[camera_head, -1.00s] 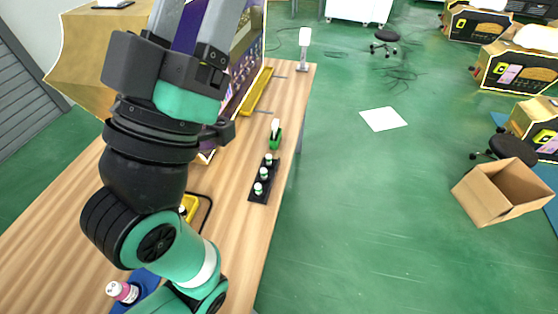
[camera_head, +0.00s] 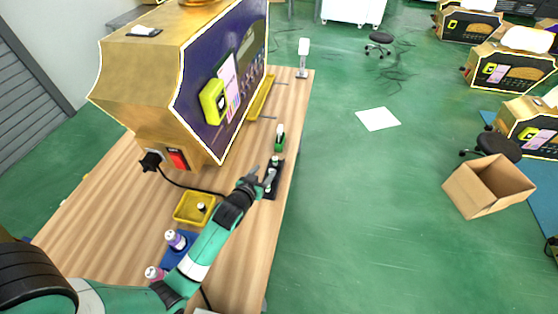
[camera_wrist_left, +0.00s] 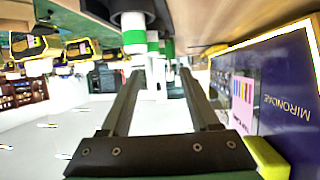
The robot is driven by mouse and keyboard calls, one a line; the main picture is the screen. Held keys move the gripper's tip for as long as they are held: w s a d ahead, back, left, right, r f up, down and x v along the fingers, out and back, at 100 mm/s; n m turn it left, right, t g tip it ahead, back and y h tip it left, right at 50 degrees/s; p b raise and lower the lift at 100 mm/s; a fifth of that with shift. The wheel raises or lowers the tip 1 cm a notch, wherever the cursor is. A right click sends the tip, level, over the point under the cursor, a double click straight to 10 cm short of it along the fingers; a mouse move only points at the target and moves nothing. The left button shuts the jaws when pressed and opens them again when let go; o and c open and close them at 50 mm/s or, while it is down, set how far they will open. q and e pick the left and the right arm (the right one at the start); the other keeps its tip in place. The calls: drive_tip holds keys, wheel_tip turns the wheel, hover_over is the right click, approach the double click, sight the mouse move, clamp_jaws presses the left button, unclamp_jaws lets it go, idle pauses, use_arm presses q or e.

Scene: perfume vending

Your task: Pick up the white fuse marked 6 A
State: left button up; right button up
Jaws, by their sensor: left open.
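Several white fuses with green bands stand in a black rack (camera_head: 273,193) on the wooden table. One fuse (camera_head: 275,160) shows at its far end. My left gripper (camera_head: 264,177) is over the rack, with its fingers among the fuses and partly hiding them. In the left wrist view, which is upside down, the gripper (camera_wrist_left: 160,78) is open. A near fuse (camera_wrist_left: 134,38) and another fuse (camera_wrist_left: 153,52) hang from the top of that picture, around the gap between the fingertips. No contact can be made out. No 6 A marking is readable.
A green holder (camera_head: 280,137) stands just beyond the rack. The large gold and purple machine (camera_head: 222,90) stands to the left, with a black cable beside it. A yellow tray (camera_head: 184,216) and bottles on a blue base (camera_head: 174,257) are nearer. The table's right edge is close to the rack.

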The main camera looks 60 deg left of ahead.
sight(274, 159)
use_arm(q)
drive_tip(key=b+x, duration=0.2)
drive_tip(key=x, duration=0.3)
drive_tip(key=shift+f+b, duration=0.15)
drive_tip(key=shift+b, duration=0.15)
drive_tip(key=shift+w+a, duration=0.25)
drive_tip(key=shift+w, duration=0.1)
drive_tip(key=shift+f, duration=0.1)
drive_tip(key=b+x, duration=0.3)
drive_tip(key=x, duration=0.1)
drive_tip(key=shift+w+a, duration=0.1)
drive_tip(key=shift+a, duration=0.05)
drive_tip(key=shift+w+a+b, duration=0.25)
drive_tip(key=shift+w+b, duration=0.05)
drive_tip(key=shift+b, duration=0.05)
drive_tip(key=shift+c, duration=0.4)
clamp_jaws()
